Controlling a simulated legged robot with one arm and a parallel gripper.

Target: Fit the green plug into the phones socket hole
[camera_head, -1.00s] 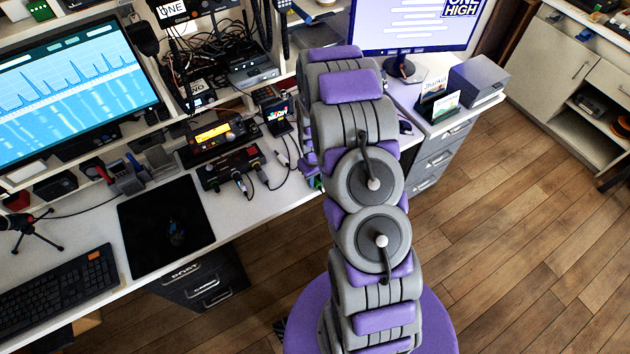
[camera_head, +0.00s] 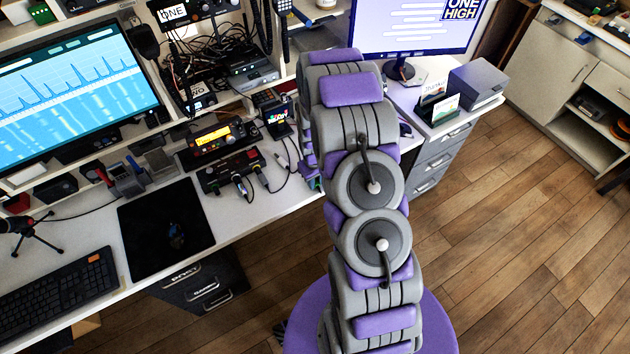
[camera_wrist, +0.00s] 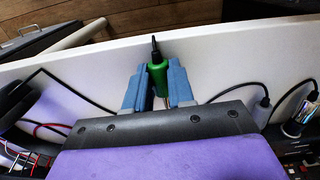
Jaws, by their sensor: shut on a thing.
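The green plug (camera_wrist: 158,76) is between the two blue-grey fingers of my gripper (camera_wrist: 160,88) in the wrist view. The fingers are shut on its sides, and its dark thin end points up in the picture, over the white desk. Its other end is hidden low between the fingers. In the head view my arm hides most of the gripper, and I cannot make out the plug. A black box with a row of sockets (camera_head: 231,171) stands at the desk's front, with several cables plugged in. I cannot tell which hole is the phones socket.
The white desk (camera_head: 275,205) has loose black cables beside the box, and they also show in the wrist view (camera_wrist: 232,92). A radio with an orange display (camera_head: 215,137) stands behind the box. A black mat (camera_head: 165,228) lies to the left. Wooden floor is open to the right.

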